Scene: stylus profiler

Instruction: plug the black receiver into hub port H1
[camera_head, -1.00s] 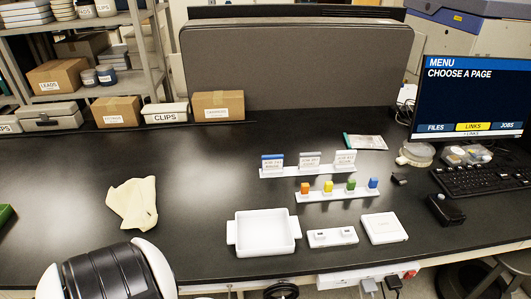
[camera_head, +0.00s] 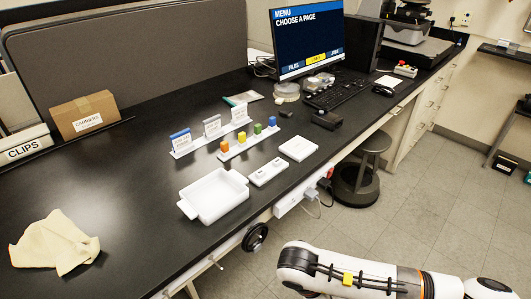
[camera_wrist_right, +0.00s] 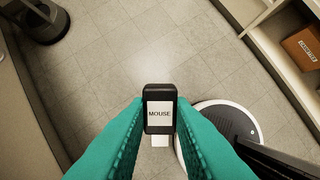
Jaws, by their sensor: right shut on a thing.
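In the right wrist view, a small black block with a white label reading MOUSE (camera_wrist_right: 159,108) is held between the teal fingers of my right gripper (camera_wrist_right: 158,125); it appears to be the black receiver. A pale piece shows just below it. Tiled floor lies behind it. In the head view my right arm comes in at the bottom right, but its gripper is not visible there. A small white unit with dark slots, perhaps the hub (camera_head: 267,172), lies on the bench between the white tray and a flat white box; port labels are too small to read. My left gripper is not in view.
A white tray (camera_head: 214,196), a flat white box (camera_head: 298,148) and a rack of coloured sticks (camera_head: 249,144) are near the hub. A white power strip (camera_head: 290,205) is at the bench front edge. A stool (camera_head: 365,170) stands beyond. A cloth (camera_head: 55,244) lies left.

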